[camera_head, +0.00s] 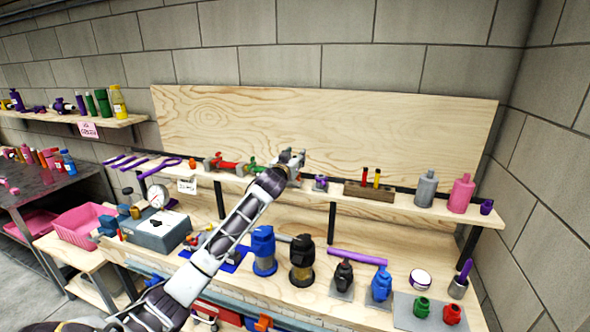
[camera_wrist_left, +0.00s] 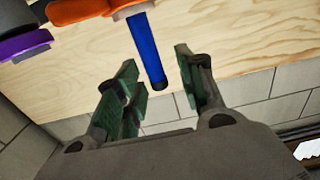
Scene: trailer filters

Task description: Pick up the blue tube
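The blue tube (camera_wrist_left: 147,48) shows in the left wrist view as a long, narrow blue cylinder with a dark end. Its near end lies between the two green-padded fingers of my left gripper (camera_wrist_left: 158,88), with a visible gap to the right finger. The left gripper is open. In the head view the left gripper (camera_head: 292,165) is at the upper shelf, in front of the wooden backboard. I cannot make out the tube there; the gripper and arm cover that spot. My right gripper is not in view.
The wooden shelf (camera_head: 408,207) holds red and green tools left of the gripper, and a small block (camera_head: 368,191) and bottles to the right. Pumps, a gauge box (camera_head: 157,232) and small parts stand on the bench below. Orange (camera_wrist_left: 85,10) and purple items (camera_wrist_left: 25,44) are near the tube.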

